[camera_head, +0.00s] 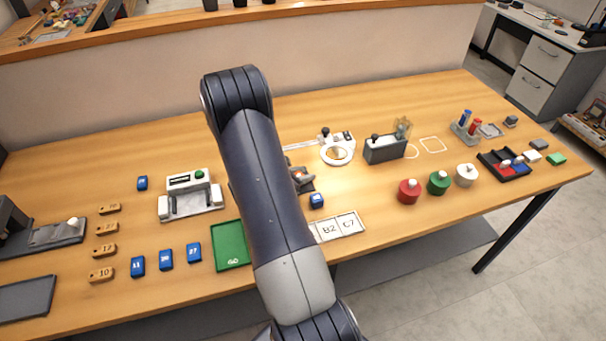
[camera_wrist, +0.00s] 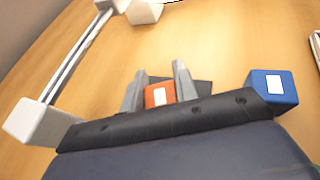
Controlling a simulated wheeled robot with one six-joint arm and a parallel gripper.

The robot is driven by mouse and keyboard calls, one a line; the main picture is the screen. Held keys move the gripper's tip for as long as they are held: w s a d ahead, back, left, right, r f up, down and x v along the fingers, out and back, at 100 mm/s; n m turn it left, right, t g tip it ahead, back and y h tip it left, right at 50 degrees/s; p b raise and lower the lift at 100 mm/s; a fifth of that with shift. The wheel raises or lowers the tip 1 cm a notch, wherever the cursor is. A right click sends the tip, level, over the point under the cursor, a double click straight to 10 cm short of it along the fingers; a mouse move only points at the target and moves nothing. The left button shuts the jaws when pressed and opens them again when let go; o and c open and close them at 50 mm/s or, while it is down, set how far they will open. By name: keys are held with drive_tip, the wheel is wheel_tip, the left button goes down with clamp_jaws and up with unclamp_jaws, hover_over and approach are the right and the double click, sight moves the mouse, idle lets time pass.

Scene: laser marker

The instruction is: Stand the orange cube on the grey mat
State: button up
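The orange cube (camera_wrist: 160,96), with a white label, sits between the two fingers of my gripper (camera_wrist: 158,88) in the wrist view. Both fingers appear to touch its sides. The dark grey mat (camera_wrist: 203,87) shows behind the cube and to the right of the right finger. In the head view my arm hides much of this spot; part of the mat (camera_head: 306,187) shows just right of the arm, with my gripper (camera_head: 301,177) over it. I cannot tell whether the cube touches the mat.
A blue cube (camera_head: 317,201) stands close to the right of the mat; it also shows in the wrist view (camera_wrist: 272,88). A white ring device (camera_head: 338,150) is behind. White label tiles (camera_head: 340,226) and a green tray (camera_head: 230,246) lie towards the front.

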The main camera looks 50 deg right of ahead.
drive_tip(key=o, duration=0.5)
drive_tip(key=shift+c, duration=0.2)
drive_tip(key=shift+r+p, duration=0.15)
drive_tip(key=shift+p, duration=0.15)
drive_tip(key=shift+w+a, duration=0.1)
drive_tip(key=shift+a, duration=0.25)
drive_tip(key=b+v, duration=0.2)
drive_tip(key=v, duration=0.9)
drive_tip(key=shift+a+r, duration=0.15)
